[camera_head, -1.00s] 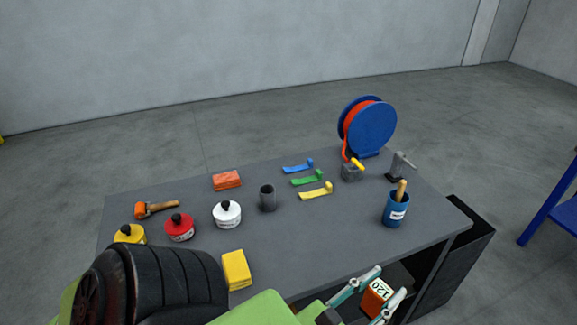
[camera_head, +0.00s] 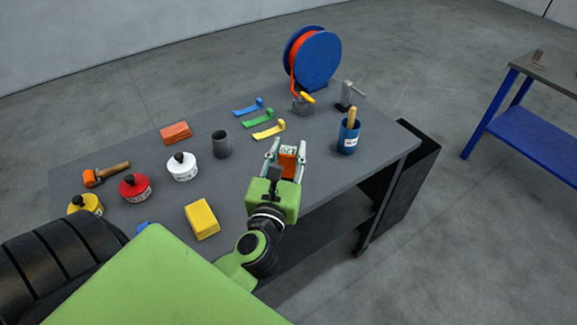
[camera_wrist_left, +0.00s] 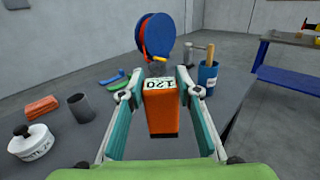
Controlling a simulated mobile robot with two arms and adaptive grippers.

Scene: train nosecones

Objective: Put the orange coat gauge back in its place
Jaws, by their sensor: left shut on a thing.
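My left gripper (camera_head: 285,156) is shut on the orange coat gauge (camera_head: 289,165), a small box with a white face marked 120. In the head view the gauge is over the table near its front edge, short of the blue cup. In the left wrist view the gauge (camera_wrist_left: 162,112) sits between the two fingers (camera_wrist_left: 160,95), its white face up. I cannot tell if it touches the table (camera_head: 330,185). The gauge's own place is not clearly identifiable. My right gripper is not in view.
A blue cup with a wooden handle (camera_head: 348,138) stands right of the gauge. A dark cup (camera_head: 221,145) and yellow sponge (camera_head: 201,218) are left. Table between is clear.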

